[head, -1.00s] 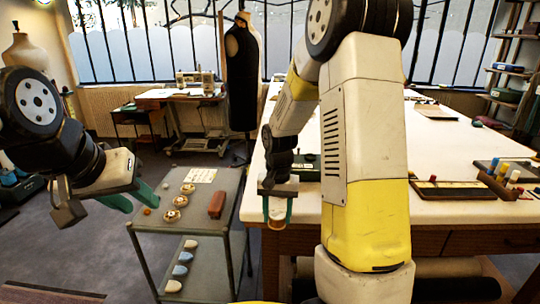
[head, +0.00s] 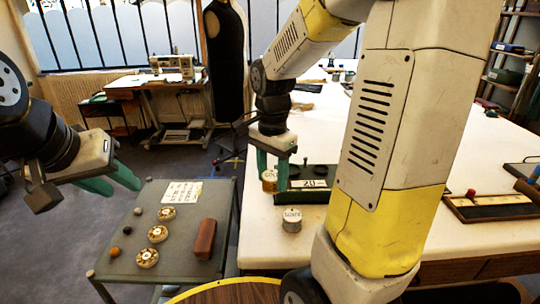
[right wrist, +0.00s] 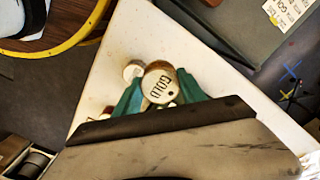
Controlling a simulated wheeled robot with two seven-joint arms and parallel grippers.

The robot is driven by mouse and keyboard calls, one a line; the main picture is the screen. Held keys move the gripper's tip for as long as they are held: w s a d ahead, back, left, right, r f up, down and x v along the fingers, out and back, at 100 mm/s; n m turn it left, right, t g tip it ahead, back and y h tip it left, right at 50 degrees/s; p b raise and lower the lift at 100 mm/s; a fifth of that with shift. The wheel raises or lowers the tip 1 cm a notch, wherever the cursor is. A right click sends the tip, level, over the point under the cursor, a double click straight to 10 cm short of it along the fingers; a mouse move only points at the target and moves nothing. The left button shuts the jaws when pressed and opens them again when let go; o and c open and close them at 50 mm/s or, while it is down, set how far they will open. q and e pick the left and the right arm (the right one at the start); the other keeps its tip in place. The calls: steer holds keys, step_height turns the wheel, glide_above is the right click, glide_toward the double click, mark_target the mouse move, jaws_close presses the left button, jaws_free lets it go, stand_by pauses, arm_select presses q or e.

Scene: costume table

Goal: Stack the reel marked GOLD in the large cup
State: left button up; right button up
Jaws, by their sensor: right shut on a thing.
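The reel marked GOLD (head: 269,182) is a pale, tan-sided cylinder beside the left end of a green holder (head: 316,196) on the white table. My right gripper (head: 272,168) is shut on it; in the right wrist view its lettered top (right wrist: 160,84) shows between the green fingers. I cannot tell whether the reel touches the table. The holder has dark round wells and a label reading 20; I cannot tell which is the large cup. A reel that seems marked SILVER (head: 292,219) stands in front of the holder. My left gripper (head: 112,182) is open and empty, left of the grey cart.
The grey cart (head: 130,252) carries a card (head: 182,191), several patterned discs, small balls and a brown case (head: 205,238). A dark tray (head: 492,206) lies on the table at right. A round yellow-rimmed surface (head: 230,286) is at the bottom.

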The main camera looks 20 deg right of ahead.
steer(key=w+d, duration=0.3)
steer(key=w, duration=0.1)
steer(key=w+d, duration=0.3)
steer(key=w, duration=0.1)
steer(key=w+d+f, duration=0.1)
steer(key=w+d, duration=0.2)
steer(key=w, duration=0.2)
steer(key=shift+d+f, duration=0.1)
steer(key=shift+d, duration=0.3)
steer(key=shift+f, duration=1.75)
steer(key=shift+f, duration=0.1)
steer(key=shift+f, duration=0.55)
